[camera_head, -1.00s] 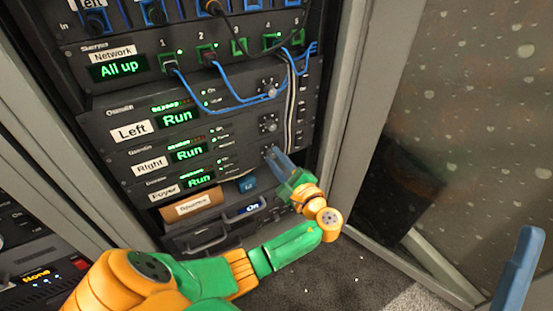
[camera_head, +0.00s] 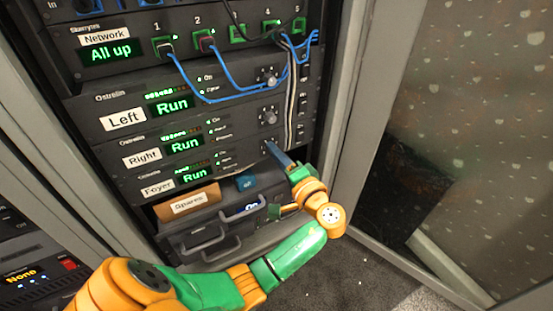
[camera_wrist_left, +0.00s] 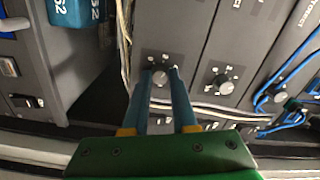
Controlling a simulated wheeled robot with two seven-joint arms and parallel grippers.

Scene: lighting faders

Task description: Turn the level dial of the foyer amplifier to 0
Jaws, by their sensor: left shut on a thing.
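The foyer amplifier (camera_head: 215,178) is the lowest of three similar dark units. Its label reads "Foyer" and its green display reads "Run". My left gripper (camera_head: 270,149) reaches its right part from below, and its blue fingers hide the dial in the head view. In the left wrist view, the level dial (camera_wrist_left: 160,77) is a grey knob with pale marks around it. My left gripper (camera_wrist_left: 161,74) is shut on this knob, one finger on each side. The pointer's exact setting is too small to read. My right gripper is out of view.
The dials of the right amplifier (camera_head: 269,117) and left amplifier (camera_head: 270,78) sit above. Blue cables (camera_head: 225,90) loop nearby, and pale cables run just right of the dials. A "Spares" box (camera_head: 187,201) and blue tag (camera_head: 246,182) are below left.

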